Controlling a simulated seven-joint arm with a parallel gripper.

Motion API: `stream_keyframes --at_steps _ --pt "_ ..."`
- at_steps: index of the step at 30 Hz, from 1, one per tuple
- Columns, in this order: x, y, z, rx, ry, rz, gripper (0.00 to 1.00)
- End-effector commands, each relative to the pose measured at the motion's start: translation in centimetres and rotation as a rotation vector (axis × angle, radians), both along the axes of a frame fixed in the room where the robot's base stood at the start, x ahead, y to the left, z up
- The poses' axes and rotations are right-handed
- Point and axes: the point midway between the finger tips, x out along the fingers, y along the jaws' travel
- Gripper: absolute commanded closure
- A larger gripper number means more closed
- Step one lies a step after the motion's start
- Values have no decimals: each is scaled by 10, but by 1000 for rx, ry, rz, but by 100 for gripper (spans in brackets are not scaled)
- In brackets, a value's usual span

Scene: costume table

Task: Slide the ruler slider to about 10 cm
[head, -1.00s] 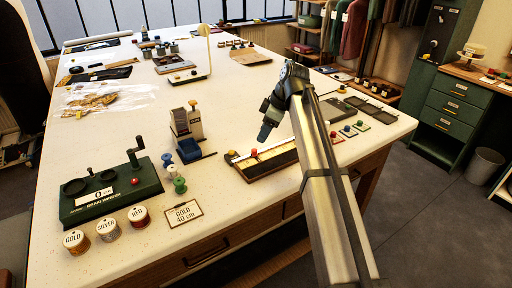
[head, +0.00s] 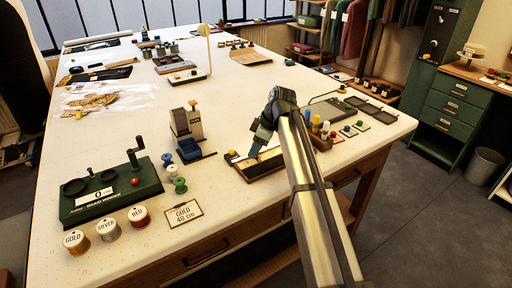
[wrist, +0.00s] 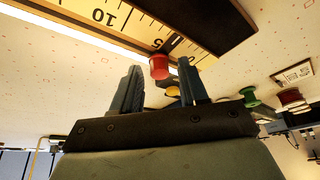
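The ruler board (head: 258,171) lies near the table's front edge in the head view, partly covered by my gripper (head: 254,152). In the wrist view the yellow ruler scale (wrist: 125,20) shows a 10 and a 5. The red slider knob (wrist: 160,67) sits near the 5 mark. My gripper (wrist: 159,76) is open, with its two fingers apart and the red knob appearing between their tips; I cannot tell whether they touch it. A yellow knob (wrist: 173,91) shows farther back between the fingers. The red knob is hidden in the head view.
A wooden holder with coloured pegs (head: 320,138) stands to the right.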

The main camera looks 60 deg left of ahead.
Motion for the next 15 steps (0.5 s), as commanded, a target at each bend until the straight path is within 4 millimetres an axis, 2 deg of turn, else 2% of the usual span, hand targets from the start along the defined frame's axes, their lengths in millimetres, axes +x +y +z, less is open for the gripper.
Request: stream_keyframes --at_steps 2,13,15 --pt "0 0 0 0 0 0 65" --pt "0 0 0 0 0 0 100" --pt "0 0 0 0 0 0 100"
